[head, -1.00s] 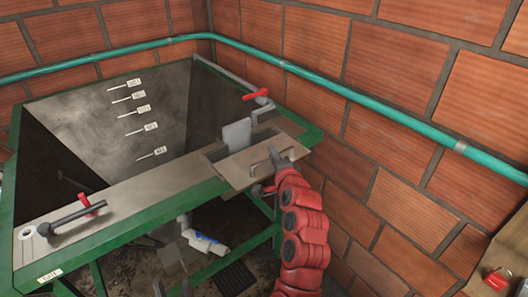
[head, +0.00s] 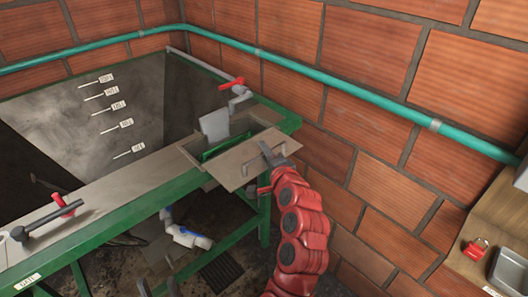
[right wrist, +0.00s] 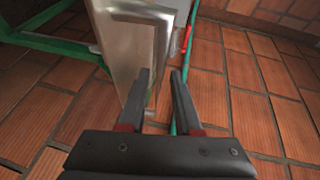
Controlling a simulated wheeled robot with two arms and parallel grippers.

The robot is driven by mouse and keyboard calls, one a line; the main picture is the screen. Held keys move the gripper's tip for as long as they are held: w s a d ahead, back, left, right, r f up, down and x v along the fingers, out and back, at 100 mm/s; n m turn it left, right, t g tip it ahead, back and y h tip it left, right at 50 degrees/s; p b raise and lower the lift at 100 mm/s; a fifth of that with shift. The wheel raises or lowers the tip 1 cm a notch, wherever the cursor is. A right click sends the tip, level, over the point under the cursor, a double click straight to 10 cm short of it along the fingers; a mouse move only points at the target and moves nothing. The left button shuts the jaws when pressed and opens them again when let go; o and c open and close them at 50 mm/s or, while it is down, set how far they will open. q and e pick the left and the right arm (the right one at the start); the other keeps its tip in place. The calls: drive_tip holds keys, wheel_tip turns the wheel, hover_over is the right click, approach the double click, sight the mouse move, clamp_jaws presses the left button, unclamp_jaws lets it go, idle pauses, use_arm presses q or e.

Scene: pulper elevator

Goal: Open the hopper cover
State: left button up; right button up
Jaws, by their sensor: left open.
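The hopper cover (head: 240,164) is a flat grey-brown plate with a bar handle (head: 252,168). It lies off part of the rectangular opening, whose inner green edge shows behind it. My right gripper (head: 271,154), on the red arm, is at the handle. In the right wrist view, the right gripper's fingers (right wrist: 160,75) are a small gap apart at the metal plate (right wrist: 125,35), apparently shut on the handle; the contact is partly hidden. My left gripper (head: 158,288) is open and empty at the bottom edge, below the green frame, and is mostly cut off.
A grey upright flap (head: 214,127) stands beside the opening. A red-handled valve (head: 232,84) is behind it, and a black lever with a red knob (head: 58,210) is at left. Brick walls and a teal pipe (head: 345,91) close the right side. A shelf (head: 470,240) holds a red padlock (head: 475,249).

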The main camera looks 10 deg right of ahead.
drive_tip(key=shift+s+d, duration=0.1)
drive_tip(key=shift+s, duration=0.4)
drive_tip(key=p+v, duration=1.6)
drive_tip(key=shift+r, duration=0.2)
drive_tip(key=shift+s, duration=0.1)
